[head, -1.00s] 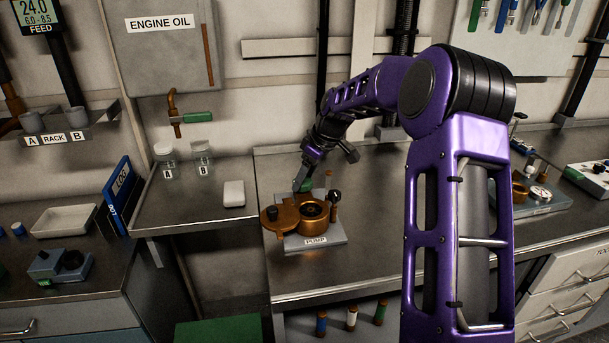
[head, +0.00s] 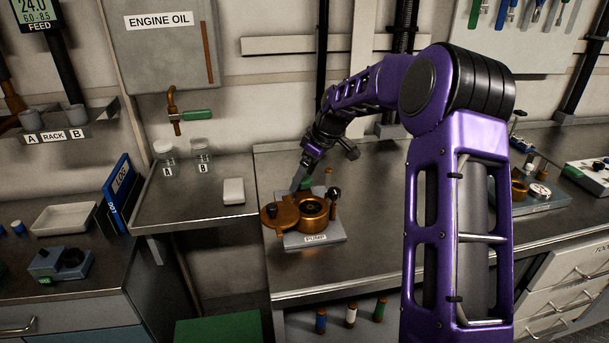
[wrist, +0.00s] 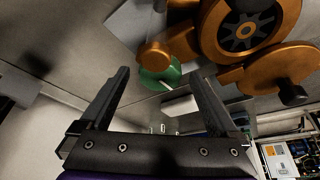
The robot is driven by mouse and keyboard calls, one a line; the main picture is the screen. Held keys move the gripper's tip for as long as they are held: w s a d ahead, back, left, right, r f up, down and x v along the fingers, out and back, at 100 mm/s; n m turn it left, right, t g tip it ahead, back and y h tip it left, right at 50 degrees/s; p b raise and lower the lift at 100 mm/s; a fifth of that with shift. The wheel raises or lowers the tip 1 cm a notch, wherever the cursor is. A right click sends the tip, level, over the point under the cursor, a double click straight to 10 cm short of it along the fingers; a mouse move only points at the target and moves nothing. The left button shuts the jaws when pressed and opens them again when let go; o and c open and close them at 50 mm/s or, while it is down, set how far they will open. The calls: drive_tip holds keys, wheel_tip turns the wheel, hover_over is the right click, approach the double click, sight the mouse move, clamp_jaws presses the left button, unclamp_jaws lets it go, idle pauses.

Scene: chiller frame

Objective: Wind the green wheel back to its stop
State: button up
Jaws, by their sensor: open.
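The green wheel (wrist: 160,74) shows in the wrist view on the near side of the bronze pump (wrist: 243,30), beyond my fingertips and between their lines. In the head view the green wheel (head: 306,183) is a small green patch behind the pump (head: 312,210), partly hidden by my gripper. My gripper (wrist: 163,78) is open with nothing between its fingers. In the head view my gripper (head: 297,182) is low over the back of the pump plate. I cannot tell whether a finger touches the wheel.
The pump stands on a grey plate labelled PUMP (head: 316,238) on the steel bench. A bronze lid with a black knob (head: 271,210) sits at its left. A white block (head: 234,191) and two jars (head: 201,150) stand further left.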

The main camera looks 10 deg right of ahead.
drive_tip(key=shift+r, duration=0.1)
drive_tip(key=p+v, duration=0.1)
drive_tip(key=v, duration=1.6)
drive_tip(key=shift+s, duration=0.15)
